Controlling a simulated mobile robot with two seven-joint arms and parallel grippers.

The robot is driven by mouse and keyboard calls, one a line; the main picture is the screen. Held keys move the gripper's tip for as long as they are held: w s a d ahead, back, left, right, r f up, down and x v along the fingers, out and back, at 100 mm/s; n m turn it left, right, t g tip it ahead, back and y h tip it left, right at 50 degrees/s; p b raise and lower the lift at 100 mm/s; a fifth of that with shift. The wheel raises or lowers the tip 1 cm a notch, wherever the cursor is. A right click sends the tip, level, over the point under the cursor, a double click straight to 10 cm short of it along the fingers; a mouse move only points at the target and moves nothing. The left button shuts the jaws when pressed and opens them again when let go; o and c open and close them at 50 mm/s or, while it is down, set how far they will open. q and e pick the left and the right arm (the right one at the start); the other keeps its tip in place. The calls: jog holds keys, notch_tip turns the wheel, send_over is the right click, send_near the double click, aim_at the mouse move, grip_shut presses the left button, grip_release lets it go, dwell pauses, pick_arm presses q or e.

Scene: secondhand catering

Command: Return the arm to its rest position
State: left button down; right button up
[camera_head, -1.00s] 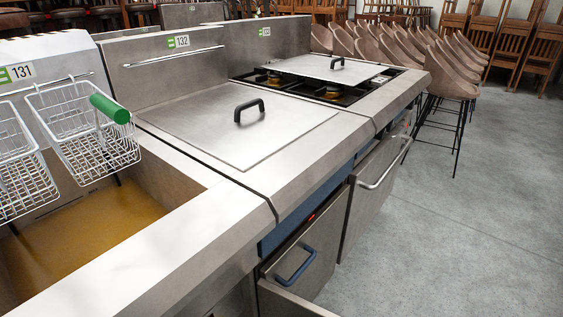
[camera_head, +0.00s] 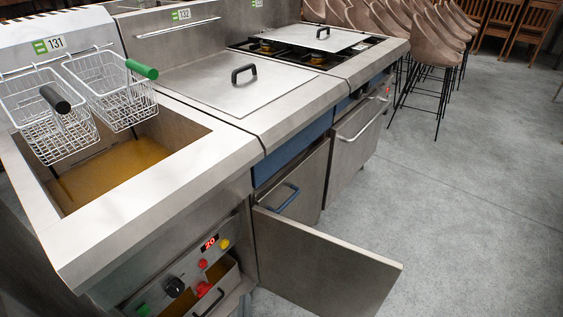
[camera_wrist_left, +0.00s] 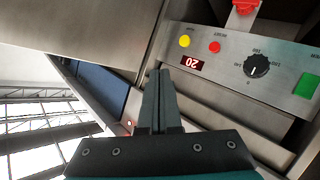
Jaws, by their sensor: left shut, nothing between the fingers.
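My left gripper (camera_wrist_left: 160,75) shows in the left wrist view, its two dark fingers pressed together with nothing between them. It points toward the front of the fryer, whose control panel (camera_wrist_left: 245,68) appears upside down there. The gap between fingertips and panel cannot be judged. In the head view neither gripper nor arm can be made out. My right gripper is in no view.
An open cabinet door (camera_head: 325,265) juts out from the unit front. The fryer panel has a red "20" display (camera_head: 209,243). Two wire baskets (camera_head: 110,90) hang over yellowish oil (camera_head: 110,172). A lidded unit (camera_head: 235,90) adjoins.

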pick_arm(q)
jog(key=s+a+f+m+g+h, duration=0.1)
jog(key=s+f+m+g+h, duration=0.15)
jog(key=f, duration=0.35)
jog(key=s+a+f+m+g+h, duration=0.1)
jog(key=s+f+m+g, duration=0.2)
jog(key=f, duration=0.4)
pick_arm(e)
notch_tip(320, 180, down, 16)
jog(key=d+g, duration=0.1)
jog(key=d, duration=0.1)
pick_arm(q)
jog(key=s+a+f+m+g+y, duration=0.1)
jog(key=s+a+f+g, duration=0.2)
jog(key=s+a, duration=0.3)
jog(key=s+a+f+m+g+y+p, duration=0.1)
jog(key=s+a+f, duration=0.5)
jog(key=s, duration=0.6)
jog(key=shift+s+a+m+g, duration=0.2)
jog(key=shift+a+m+g, duration=0.5)
jog(key=shift+g, duration=0.45)
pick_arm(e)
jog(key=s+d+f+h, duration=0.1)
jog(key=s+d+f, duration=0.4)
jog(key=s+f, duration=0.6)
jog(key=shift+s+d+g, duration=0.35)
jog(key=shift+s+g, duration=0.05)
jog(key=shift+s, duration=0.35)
pick_arm(q)
jog(key=shift+d, duration=0.1)
